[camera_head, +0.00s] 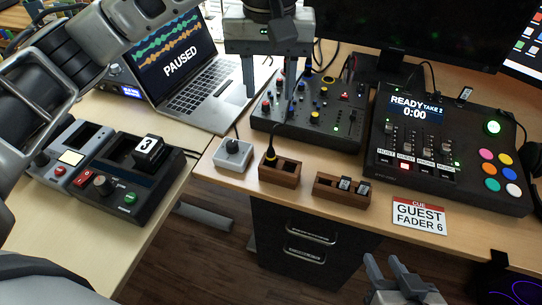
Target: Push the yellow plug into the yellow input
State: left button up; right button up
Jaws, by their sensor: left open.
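The yellow plug (269,157), dark with a yellow band, stands upright in a small wooden holder (281,178) on the desk. A cord rises from its top. The black mixer (310,112) stands behind it with coloured knobs. A yellow ring (328,79) near the mixer's back edge looks like the yellow input, but it is small. My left gripper (269,92) points down over the mixer's left part, fingers apart and empty, behind the plug and away from it. My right gripper (389,266) is low at the bottom edge, its fingers apart and nothing seen between them.
A grey box with a knob (233,155) and a second wooden holder (341,188) flank the plug's holder. A large console (450,150) stands to the right, a laptop (195,90) to the left. A cue card (419,216) lies at the front edge. Cables run behind the mixer.

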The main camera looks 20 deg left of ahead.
aim_at(270, 147)
pick_arm(q)
notch_tip(270, 147, down, 10)
jog(key=shift+f, duration=0.1)
dwell(0.4)
jog(key=shift+s+d+f, duration=0.1)
jog(key=shift+s+f, duration=0.05)
jog(key=shift+f, duration=2.45)
grip_shut()
